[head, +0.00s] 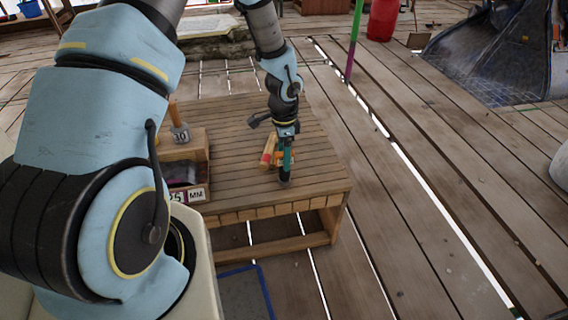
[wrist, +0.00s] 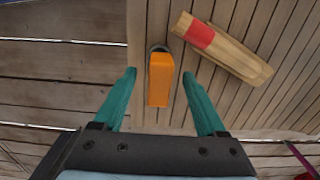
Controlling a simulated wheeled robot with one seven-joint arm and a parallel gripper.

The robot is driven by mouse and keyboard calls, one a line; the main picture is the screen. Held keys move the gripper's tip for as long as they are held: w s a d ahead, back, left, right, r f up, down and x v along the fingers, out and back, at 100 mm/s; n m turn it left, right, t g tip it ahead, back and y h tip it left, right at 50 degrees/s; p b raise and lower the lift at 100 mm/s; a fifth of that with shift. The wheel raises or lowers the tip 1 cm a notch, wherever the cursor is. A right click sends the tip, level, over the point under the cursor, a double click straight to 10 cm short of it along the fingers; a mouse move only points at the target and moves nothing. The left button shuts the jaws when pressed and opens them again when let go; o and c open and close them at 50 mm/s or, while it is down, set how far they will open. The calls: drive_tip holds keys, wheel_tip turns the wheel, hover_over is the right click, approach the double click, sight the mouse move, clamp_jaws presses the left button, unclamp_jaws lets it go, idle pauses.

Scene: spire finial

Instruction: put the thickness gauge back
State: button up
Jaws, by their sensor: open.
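An orange block (wrist: 160,85) with a dark round end lies on the wooden table (head: 240,125); I cannot tell for sure that it is the thickness gauge. In the wrist view it lies between the teal fingers of my gripper (wrist: 159,73), with a gap on each side. In the head view my gripper (head: 287,160) points down over the table's near right part and partly hides the orange block. A pale wooden piece with a red band (wrist: 222,48) lies to its right in the wrist view, outside the fingers.
A wooden box (head: 187,150) stands at the table's left; a label reading MM (head: 195,195) is on its front. A handled piece marked 30 (head: 180,133) stands at its back. A red container (head: 382,20) and a green-and-purple pole (head: 353,45) are farther back. The table's right side is clear.

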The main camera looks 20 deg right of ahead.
wheel_tip(320, 180, up, 6)
drive_tip(key=shift+r+p, duration=0.2)
drive_tip(key=shift+p, duration=0.1)
drive_tip(key=w+a+r+n+t, duration=0.1)
drive_tip(key=a+r+n, duration=0.95)
drive_tip(key=a, duration=0.55)
drive_tip(key=s+a+r+n, duration=0.6)
drive_tip(key=a+r+n, duration=0.1)
drive_tip(key=a, duration=0.3)
drive_tip(key=shift+s+a+r+n+t, duration=0.2)
drive_tip(key=shift+a+n+t, duration=0.1)
drive_tip(key=shift+a+n, duration=0.1)
wheel_tip(320, 180, up, 17)
drive_tip(key=p, duration=1.7)
drive_tip(key=shift+r, duration=0.2)
drive_tip(key=shift+w, duration=0.1)
